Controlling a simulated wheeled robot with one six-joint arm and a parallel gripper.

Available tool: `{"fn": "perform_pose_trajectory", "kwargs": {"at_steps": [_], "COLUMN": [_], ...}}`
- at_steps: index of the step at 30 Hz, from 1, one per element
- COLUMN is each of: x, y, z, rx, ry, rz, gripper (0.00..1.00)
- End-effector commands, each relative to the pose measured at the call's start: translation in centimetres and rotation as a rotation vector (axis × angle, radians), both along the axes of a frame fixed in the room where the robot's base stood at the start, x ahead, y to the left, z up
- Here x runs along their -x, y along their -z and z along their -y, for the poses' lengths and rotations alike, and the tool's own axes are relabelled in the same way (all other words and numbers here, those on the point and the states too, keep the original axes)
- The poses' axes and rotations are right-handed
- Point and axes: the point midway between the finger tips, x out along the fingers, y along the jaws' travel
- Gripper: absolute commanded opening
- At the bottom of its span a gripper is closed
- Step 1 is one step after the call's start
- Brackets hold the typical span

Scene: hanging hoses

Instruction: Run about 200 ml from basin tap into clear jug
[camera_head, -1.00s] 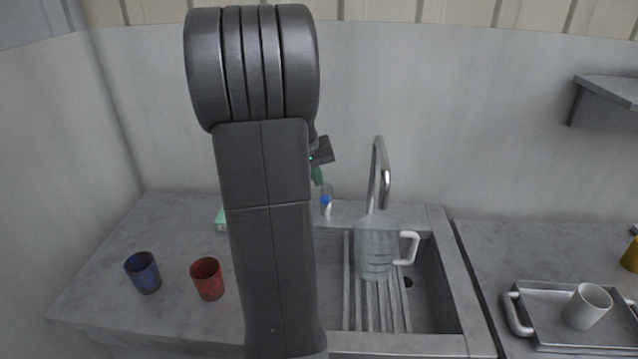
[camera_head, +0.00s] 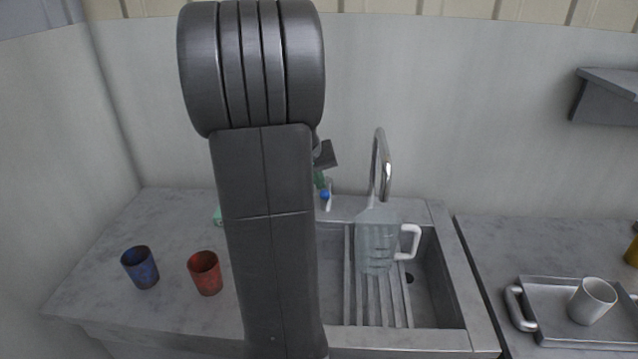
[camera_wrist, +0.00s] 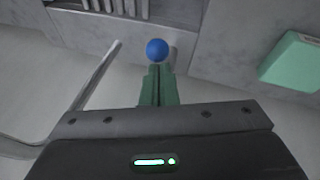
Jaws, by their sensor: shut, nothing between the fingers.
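The clear jug (camera_head: 377,248) with a white handle stands upright on the slatted rack in the sink, below the spout of the chrome basin tap (camera_head: 382,165). I cannot make out a water stream or the water level. A blue knob (camera_head: 325,195) with a pale part by it is left of the spout; it shows as a blue ball in the wrist view (camera_wrist: 157,49). My gripper (camera_wrist: 158,72) has its green fingers shut and empty, their tips right by the blue knob. Contact cannot be told. In the head view my arm partly hides my gripper (camera_head: 319,180).
A blue cup (camera_head: 140,267) and a red cup (camera_head: 205,273) stand on the left counter. A green box (camera_wrist: 292,62) lies near the wall. A tray (camera_head: 540,310) with a white cup (camera_head: 592,301) is on the right counter. The tap spout also crosses the wrist view (camera_wrist: 88,80).

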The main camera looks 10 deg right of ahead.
Motion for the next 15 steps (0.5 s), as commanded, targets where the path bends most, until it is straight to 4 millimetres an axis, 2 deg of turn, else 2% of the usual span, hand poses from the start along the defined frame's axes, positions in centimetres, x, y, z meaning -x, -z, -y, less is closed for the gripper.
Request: {"fn": "perform_pose_trajectory", "kwargs": {"at_steps": [1,15], "x": [0.2,1.2], "y": [0.9,3.5], "z": [0.0,-0.2], "rx": [0.003,0.042], "ry": [0.0,-0.001], "rz": [0.018,0.206], "gripper": [0.0,0.0]}}
